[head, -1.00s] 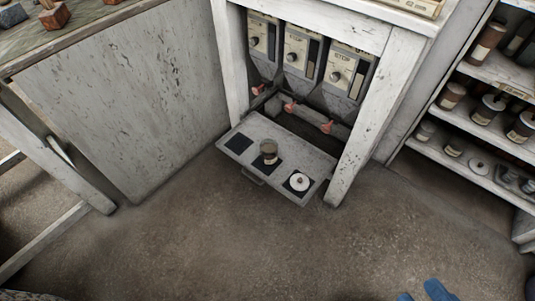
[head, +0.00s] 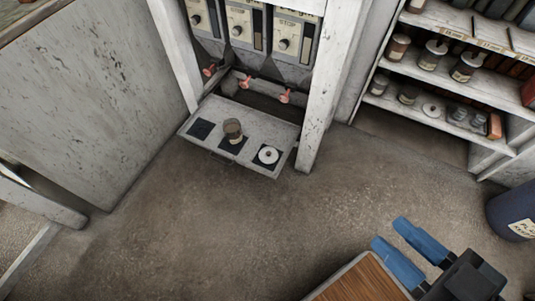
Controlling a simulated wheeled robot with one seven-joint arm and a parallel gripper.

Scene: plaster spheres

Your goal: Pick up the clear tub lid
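A pale round disc with a small dark centre (head: 268,155), which looks like a lid, lies on the right dark square of a grey pull-out tray (head: 212,152). I cannot tell whether it is clear. A small tub with a brownish look (head: 233,130) stands on the middle dark square. A similar pale disc (head: 431,109) lies on the lower shelf at the right. My gripper (head: 390,233) shows at the lower right with its two blue fingers apart. Nothing shows between them. It is well away from the tray and the discs.
Dispensers with red taps (head: 246,83) hang above the tray, between white posts (head: 322,90). A shelf unit (head: 455,132) with several jars stands at the right. A blue drum (head: 514,212) is at the right edge. The floor (head: 220,230) before the tray is clear.

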